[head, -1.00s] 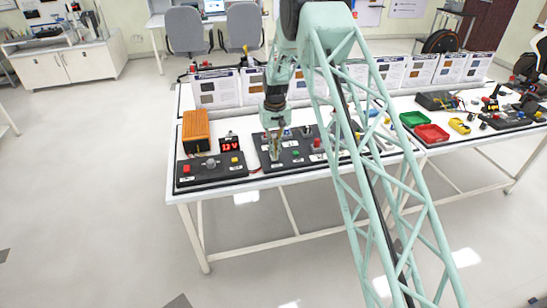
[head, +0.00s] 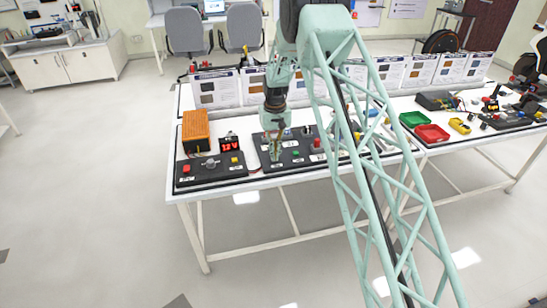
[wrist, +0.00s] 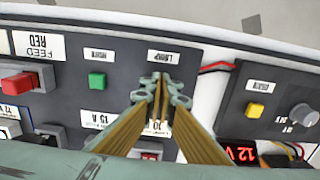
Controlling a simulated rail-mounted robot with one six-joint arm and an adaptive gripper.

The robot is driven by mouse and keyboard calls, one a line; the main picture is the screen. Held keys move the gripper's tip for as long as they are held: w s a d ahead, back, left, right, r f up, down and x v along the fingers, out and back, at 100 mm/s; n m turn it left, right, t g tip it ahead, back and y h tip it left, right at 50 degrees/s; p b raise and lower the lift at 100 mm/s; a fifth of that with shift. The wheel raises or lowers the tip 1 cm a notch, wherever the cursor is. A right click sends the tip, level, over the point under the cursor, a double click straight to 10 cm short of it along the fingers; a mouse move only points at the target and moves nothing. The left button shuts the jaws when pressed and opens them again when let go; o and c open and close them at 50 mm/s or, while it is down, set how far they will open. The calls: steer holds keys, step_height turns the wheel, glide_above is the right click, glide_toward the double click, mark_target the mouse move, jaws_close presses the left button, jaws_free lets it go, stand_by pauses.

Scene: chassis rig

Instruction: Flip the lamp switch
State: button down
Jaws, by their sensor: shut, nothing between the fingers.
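My gripper (wrist: 160,88) is shut and empty, its fingertips over the dark control panel (wrist: 125,65) beside the LAMP label (wrist: 163,57). The lamp switch itself cannot be made out; the fingers cover the spot by that label. I cannot tell whether the tips touch anything. In the head view my gripper (head: 276,153) points down at the left part of the middle panel (head: 290,160).
A green button (wrist: 97,80) and a red switch (wrist: 25,80) sit on the same panel. A neighbouring panel carries a yellow button (wrist: 255,110) and a grey knob (wrist: 303,115). An orange box (head: 196,132) and a red-digit display (head: 229,145) stand nearby on the table.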

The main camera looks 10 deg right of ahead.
steer(key=shift+f, duration=0.1)
stand_by(0.4)
steer(key=shift+r+p, duration=1.15)
steer(key=shift+r, duration=2.35)
steer(key=shift+r, duration=0.15)
